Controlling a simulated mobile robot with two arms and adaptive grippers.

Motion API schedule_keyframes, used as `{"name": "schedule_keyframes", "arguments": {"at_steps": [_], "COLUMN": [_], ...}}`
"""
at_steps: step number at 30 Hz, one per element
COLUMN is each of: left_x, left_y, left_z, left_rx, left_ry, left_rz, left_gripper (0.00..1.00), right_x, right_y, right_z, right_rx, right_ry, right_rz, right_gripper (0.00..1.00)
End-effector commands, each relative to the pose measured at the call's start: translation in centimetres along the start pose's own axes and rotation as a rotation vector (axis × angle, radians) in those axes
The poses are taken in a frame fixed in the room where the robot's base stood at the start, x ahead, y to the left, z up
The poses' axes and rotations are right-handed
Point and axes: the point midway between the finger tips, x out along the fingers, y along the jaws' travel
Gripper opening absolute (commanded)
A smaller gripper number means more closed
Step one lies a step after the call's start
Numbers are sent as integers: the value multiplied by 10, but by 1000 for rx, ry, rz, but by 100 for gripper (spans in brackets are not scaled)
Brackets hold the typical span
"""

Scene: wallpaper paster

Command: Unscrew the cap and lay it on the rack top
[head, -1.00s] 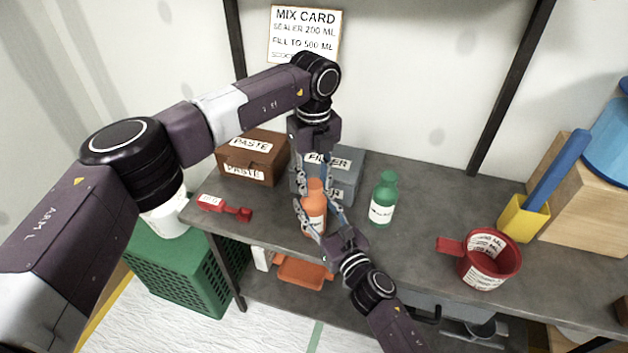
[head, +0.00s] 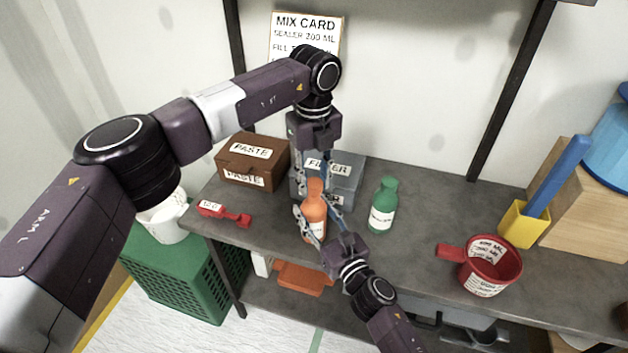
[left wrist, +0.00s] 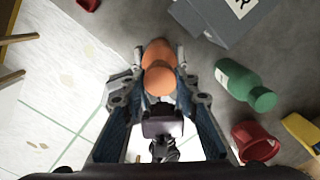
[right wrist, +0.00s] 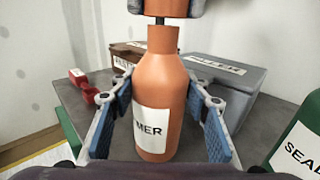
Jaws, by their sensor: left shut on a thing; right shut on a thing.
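An orange bottle (right wrist: 160,85) with a white label ending in "MER" stands upright at the front of the grey rack top (head: 415,200). It also shows in the head view (head: 313,228). My right gripper (head: 317,214) is shut on its body from the front. My left gripper (head: 314,187) points down from above and is shut on the orange cap (left wrist: 159,81). In the right wrist view the cap (right wrist: 166,6) sits above the bottle neck, with a narrow dark piece showing between them. The fingers partly hide the cap in the head view.
A green bottle (head: 383,207) stands close to the right. A brown paste box (head: 252,178) and a grey filler box (head: 345,185) stand behind. A red tool (head: 224,213) lies left; a red measuring cup (head: 490,268) stands right. Bare rack top lies between green bottle and cup.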

Motion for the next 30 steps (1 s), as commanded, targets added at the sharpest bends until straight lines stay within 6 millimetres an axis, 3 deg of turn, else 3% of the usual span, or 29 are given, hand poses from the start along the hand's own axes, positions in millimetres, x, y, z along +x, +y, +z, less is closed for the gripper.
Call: {"name": "schedule_keyframes", "arguments": {"at_steps": [5, 14, 20, 21, 26, 30], "left_x": [-5, -38, -40, -40, -40, -40], "left_y": [0, 0, 0, 0, 0, 0], "left_z": [0, 0, 0, 0, 0, 0], "left_rx": [0, 0, 0, 0, 0, 0], "left_ry": [-1, -1, 1, 1, 1, 0], "left_rz": [-1, -1, 0, 0, 0, 0], "left_gripper": [0, 0, 0, 0, 0, 0], "right_x": [0, 0, 0, 0, 0, 0], "right_y": [0, 0, 0, 0, 0, 0], "right_z": [1, 0, 0, 0, 0, 0], "right_rx": [1, 1, 1, 1, 1, 1], "right_ry": [-1, -1, -1, -1, -1, -1], "right_rz": [1, 1, 0, 0, 0, 0], "right_gripper": [0, 0, 0, 44, 62, 64]}}
